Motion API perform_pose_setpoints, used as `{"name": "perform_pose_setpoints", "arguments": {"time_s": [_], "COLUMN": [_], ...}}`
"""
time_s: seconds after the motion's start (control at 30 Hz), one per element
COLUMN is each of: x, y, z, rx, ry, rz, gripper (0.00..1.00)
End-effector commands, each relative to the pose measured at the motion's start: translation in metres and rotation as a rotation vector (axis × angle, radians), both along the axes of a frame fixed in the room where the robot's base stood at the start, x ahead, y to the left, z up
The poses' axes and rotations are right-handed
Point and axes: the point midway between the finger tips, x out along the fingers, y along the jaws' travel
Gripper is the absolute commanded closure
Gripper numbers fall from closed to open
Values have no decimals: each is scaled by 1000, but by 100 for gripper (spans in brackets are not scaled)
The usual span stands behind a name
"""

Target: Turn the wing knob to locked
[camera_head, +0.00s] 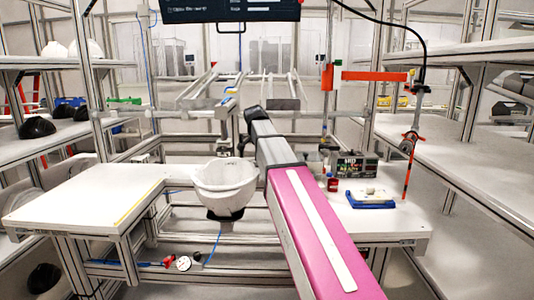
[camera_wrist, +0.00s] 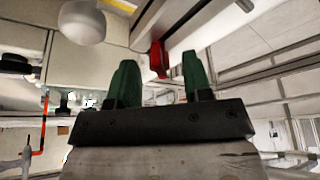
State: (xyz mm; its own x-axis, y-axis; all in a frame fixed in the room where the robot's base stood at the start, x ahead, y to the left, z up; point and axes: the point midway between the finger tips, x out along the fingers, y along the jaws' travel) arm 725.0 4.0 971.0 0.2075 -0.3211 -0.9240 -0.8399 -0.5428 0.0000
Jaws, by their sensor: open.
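In the wrist view, a red wing-shaped piece (camera_wrist: 158,58), which looks like the wing knob, stands beside a pale rail. It shows between the two green fingers of my gripper (camera_wrist: 160,62). The fingers are apart and nothing is clamped between them. The red piece appears beyond the fingertips; I cannot tell the exact gap or whether they touch. In the head view, a small red part (camera_head: 170,262) sits under the bench beside a round gauge; I cannot tell whether it is the same piece. My gripper is not distinguishable in the head view. No lock marking is readable.
A white helmet shell (camera_head: 226,184) sits on a dark support at the bench gap; a white rounded shape (camera_wrist: 82,22) shows in the wrist view. A white bench top (camera_head: 85,200) lies left.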

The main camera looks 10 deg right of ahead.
Motion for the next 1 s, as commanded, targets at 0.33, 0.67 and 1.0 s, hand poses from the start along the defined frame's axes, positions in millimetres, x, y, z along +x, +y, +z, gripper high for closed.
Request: {"name": "perform_pose_setpoints", "arguments": {"time_s": [0.33, 0.67, 1.0], "x": [-9, -19, -22], "y": [16, 31, 35], "z": [44, 89, 99], "rx": [0, 0, 1], "ry": [-2, 0, 1], "rz": [1, 0, 0], "gripper": [55, 55, 55]}}
